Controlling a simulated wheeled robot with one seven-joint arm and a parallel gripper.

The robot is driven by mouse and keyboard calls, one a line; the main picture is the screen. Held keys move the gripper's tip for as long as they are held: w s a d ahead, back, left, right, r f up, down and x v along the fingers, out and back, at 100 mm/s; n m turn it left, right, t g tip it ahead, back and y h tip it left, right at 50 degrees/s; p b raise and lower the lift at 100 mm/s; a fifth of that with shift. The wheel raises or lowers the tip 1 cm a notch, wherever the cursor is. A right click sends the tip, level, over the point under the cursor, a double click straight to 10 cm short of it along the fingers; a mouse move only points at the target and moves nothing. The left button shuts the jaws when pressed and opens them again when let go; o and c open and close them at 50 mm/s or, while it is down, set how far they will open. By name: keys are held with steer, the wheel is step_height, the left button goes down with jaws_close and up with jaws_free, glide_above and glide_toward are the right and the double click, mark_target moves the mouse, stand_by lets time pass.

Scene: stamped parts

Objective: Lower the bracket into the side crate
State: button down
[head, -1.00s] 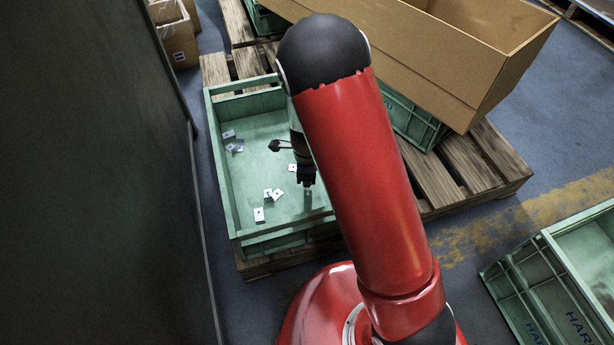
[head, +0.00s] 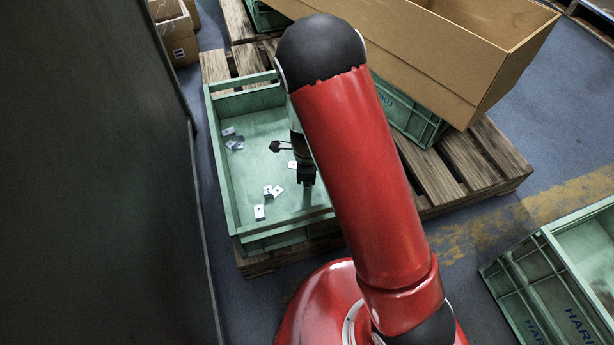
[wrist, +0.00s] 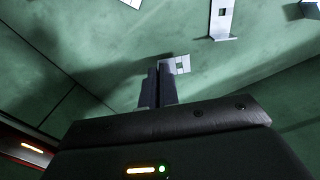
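My gripper (head: 306,182) is low inside the green crate (head: 220,178) at left centre of the head view. In the wrist view its two dark fingers (wrist: 159,70) are close together. A small pale metal bracket (wrist: 177,65) with a square hole shows at the fingertips, sticking out to their right and partly hidden by them. The fingers look shut on it, just above the crate floor. In the head view the held bracket cannot be made out. Other brackets lie loose on the crate floor, one (wrist: 222,18) ahead in the wrist view.
Loose brackets lie at the crate's left (head: 233,140) and front (head: 259,212). The crate stands on a wooden pallet (head: 450,165). A large cardboard box (head: 430,60) rests on a green crate to the right. Another green crate (head: 515,285) stands at lower right. A dark panel (head: 100,180) borders the left.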

steer(key=shift+f, duration=1)
stand_by(0.3)
steer(key=c, duration=1.6)
jaws_free()
step_height(320, 180, up, 8)
steer(key=shift+f+p, duration=0.1)
steer(key=shift+p, duration=1.05)
